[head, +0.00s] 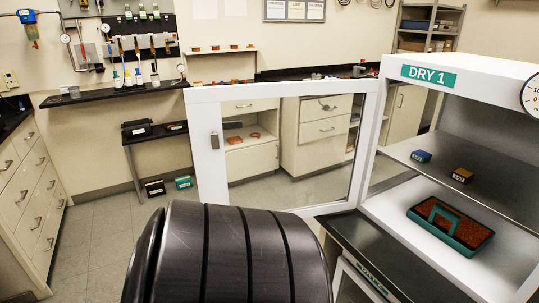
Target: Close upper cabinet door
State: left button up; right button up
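The upper cabinet is the white dry cabinet labelled DRY 1 (429,76), at the right of the head view. Its upper door (290,91), a white frame with a clear pane, stands wide open and swings out to the left. A latch handle (214,141) sits on the door's far left edge. Inside the cabinet are a blue box (421,156), a brown box (462,175) and a teal tray with a handle (450,227). A black, ribbed rounded part, likely of my own arm, fills the bottom middle before the door's lower edge. Neither gripper shows.
A dark ledge (345,232) lies below the cabinet opening, with a lower cabinet door (360,282) under it. Drawers (22,190) stand at the left. A dark wall shelf (110,92) runs behind. The floor (95,235) left of the door is clear.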

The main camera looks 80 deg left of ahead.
aim_at(203, 106)
jog(key=k+j+z, duration=0.1)
jog(key=k+j, duration=0.25)
jog(key=j, duration=0.2)
jog(key=k+j, duration=0.4)
jog(key=j, duration=0.15)
jog(key=k+j+z, duration=0.15)
jog(key=k+j, duration=0.25)
jog(key=j, duration=0.1)
